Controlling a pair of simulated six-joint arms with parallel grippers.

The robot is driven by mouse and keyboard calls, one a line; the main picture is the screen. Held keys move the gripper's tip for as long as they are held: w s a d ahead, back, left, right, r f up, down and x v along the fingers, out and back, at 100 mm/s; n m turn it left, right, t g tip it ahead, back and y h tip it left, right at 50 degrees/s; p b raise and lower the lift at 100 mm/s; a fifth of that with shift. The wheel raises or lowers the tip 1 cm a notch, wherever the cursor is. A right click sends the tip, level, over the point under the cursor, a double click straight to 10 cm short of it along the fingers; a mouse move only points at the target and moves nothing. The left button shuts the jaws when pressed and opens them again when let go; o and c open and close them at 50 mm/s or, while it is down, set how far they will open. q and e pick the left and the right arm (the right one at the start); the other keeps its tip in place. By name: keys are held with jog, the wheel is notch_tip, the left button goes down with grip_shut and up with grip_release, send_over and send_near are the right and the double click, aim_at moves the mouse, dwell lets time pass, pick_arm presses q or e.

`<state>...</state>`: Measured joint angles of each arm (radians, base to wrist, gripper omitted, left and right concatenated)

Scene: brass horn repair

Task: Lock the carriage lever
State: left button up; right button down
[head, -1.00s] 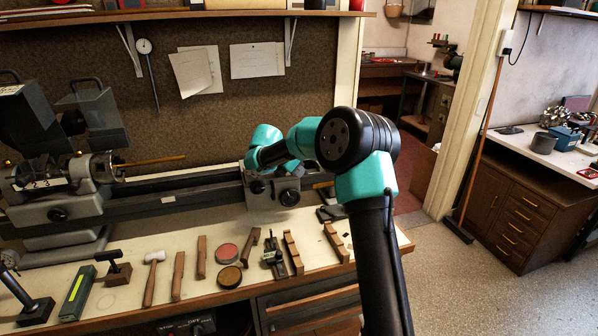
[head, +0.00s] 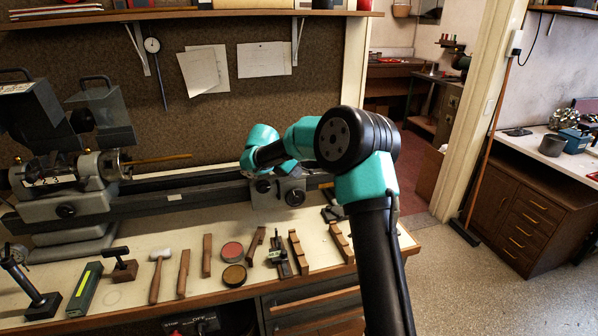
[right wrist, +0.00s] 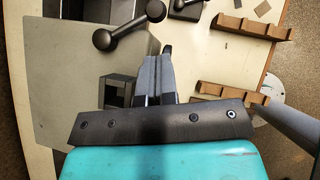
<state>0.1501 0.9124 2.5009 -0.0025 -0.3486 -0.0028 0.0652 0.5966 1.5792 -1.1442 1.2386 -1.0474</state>
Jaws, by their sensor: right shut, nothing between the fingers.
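The lathe carriage (head: 282,207) is a grey block on the bed, with dark round knobs on its front, in the head view. In the right wrist view its flat grey face (right wrist: 55,75) fills the left side. A black lever with round ball ends (right wrist: 128,28), which looks like the carriage lever, lies across the top of that face. My right gripper (right wrist: 167,50) is shut and empty, its fingertips just below and right of the lever, apart from it in the picture. In the head view my right arm hides the fingertips. My left gripper is not in view.
Wooden rests (right wrist: 250,27) lie right of the gripper in the right wrist view. On the bench front are a mallet (head: 157,275), round tins (head: 234,275) and other tools. The lathe headstock (head: 70,190) stands at left. A doorway opens at right.

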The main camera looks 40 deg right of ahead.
jog(key=a+f+v, duration=0.1)
jog(key=v, duration=1)
jog(key=shift+s+a+r, duration=0.25)
jog(key=shift+s+r, duration=0.05)
jog(key=shift+s, duration=0.15)
